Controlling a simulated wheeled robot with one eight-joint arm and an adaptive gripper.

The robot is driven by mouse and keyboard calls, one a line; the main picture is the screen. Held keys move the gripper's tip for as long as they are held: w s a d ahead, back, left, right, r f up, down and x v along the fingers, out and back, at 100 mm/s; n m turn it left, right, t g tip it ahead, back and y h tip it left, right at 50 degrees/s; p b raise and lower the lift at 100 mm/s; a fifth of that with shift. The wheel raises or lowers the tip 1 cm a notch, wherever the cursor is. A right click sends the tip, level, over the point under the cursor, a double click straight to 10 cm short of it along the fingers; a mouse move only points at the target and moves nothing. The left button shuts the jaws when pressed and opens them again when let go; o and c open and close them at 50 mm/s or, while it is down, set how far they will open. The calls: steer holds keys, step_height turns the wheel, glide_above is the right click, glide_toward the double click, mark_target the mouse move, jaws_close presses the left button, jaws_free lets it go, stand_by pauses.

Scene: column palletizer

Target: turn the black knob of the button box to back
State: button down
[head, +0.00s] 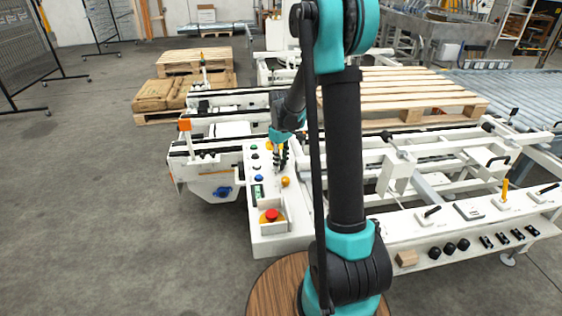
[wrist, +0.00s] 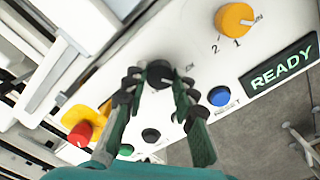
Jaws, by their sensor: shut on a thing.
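The button box (head: 266,235) is a long white panel in the head view, and its top also shows in the wrist view (wrist: 205,52). The black knob (wrist: 160,72) is round and dark, near the middle of the wrist view, with small lettering on its right. My gripper (wrist: 160,80) is closed around it, one fingertip at each side. In the head view my gripper (head: 280,158) points down at the far part of the box and hides the knob. The direction the knob points is not clear.
A yellow knob (wrist: 235,19), a READY display (wrist: 280,66), a blue button (wrist: 219,96), a black button (wrist: 151,135) and a red-and-yellow button (wrist: 81,134) surround it. A red emergency button (head: 271,215) sits at the near end. White conveyor frames and a wooden pallet (head: 400,92) stand behind.

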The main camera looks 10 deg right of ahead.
steer(key=shift+n, duration=1.2)
steer(key=c, duration=1.2)
jaws_free()
step_height(320, 180, up, 12)
